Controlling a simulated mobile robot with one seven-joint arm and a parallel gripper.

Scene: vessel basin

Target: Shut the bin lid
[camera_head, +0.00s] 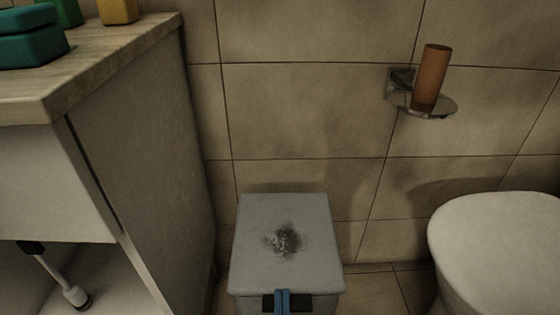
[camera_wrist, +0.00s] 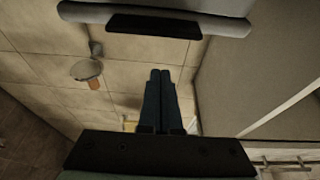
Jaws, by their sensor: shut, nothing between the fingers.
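The bin lid (camera_head: 262,217) is grey with a dark smudge in its middle. In the head view it lies about flat over the bin (camera_head: 327,304), but I cannot tell if it is fully seated. A black tab (camera_head: 301,302) sits at its front edge. My gripper (camera_head: 282,291) has blue fingers together and empty, at the front edge of the lid by the tab. In the wrist view the fingertips (camera_wrist: 160,72) point toward the tab (camera_wrist: 150,25) and the grey lid edge (camera_wrist: 80,12), apart from them in the picture. Most of the bin body is out of view.
A cabinet (camera_head: 170,160) with a wooden top stands close on the left. A white toilet (camera_head: 500,245) stands on the right. A wall holder (camera_head: 440,107) carries a brown cylinder (camera_head: 432,75) above. A tiled wall (camera_head: 300,110) is behind the bin.

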